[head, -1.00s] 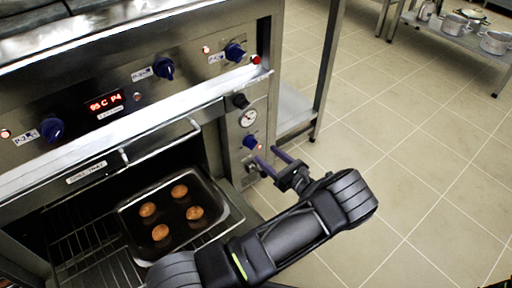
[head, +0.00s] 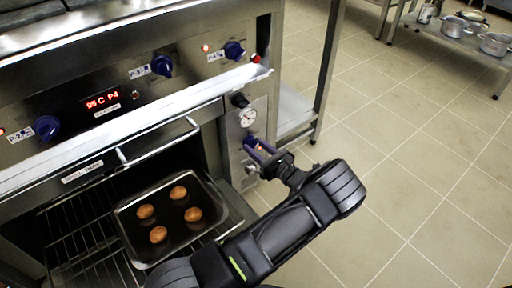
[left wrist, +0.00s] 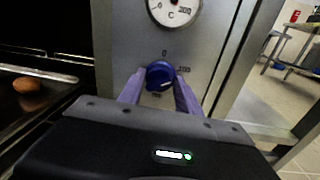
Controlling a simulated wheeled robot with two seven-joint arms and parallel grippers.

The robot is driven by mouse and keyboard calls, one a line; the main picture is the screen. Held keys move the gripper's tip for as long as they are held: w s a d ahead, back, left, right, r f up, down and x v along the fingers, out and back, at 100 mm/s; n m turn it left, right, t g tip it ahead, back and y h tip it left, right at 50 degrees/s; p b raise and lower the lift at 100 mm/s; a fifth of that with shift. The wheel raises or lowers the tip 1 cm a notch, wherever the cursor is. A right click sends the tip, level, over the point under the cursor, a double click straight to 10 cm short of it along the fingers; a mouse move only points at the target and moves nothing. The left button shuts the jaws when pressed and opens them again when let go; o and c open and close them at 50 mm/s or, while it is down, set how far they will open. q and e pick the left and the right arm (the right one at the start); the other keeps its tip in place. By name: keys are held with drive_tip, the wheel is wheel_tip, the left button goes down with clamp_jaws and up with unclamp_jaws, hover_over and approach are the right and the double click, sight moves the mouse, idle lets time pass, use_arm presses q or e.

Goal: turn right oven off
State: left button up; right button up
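The right oven's control panel (head: 234,133) stands to the right of the open oven. Its blue knob (left wrist: 160,75) shows in the left wrist view, below a round dial gauge (left wrist: 175,8) and beside printed scale marks. In the head view the knob is mostly hidden by my gripper. My left gripper (head: 257,148) is at the panel, its two purple fingers on either side of the knob. In the left wrist view the fingers (left wrist: 160,88) look open around it. I cannot tell whether they touch it. My right gripper is not in view.
A tray (head: 149,262) with several brown buns sits in the open oven on a wire rack. A black knob (head: 240,100) and the gauge (head: 247,118) are above my gripper. More blue knobs (head: 162,66) line the upper panel. Open tiled floor (head: 400,170) lies to the right.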

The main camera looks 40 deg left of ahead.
use_arm(q)
clamp_jaws()
drive_tip(key=shift+n, duration=0.3)
drive_tip(key=n+p, duration=0.1)
drive_tip(key=n, duration=0.3)
drive_tip(key=shift+r+n, duration=0.1)
drive_tip(key=shift+n, duration=0.3)
drive_tip(key=n+h+p, duration=0.1)
drive_tip(key=n, duration=0.5)
idle(0.5)
drive_tip(key=shift+o, duration=2.2)
unclamp_jaws()
drive_tip(key=shift+s, duration=0.1)
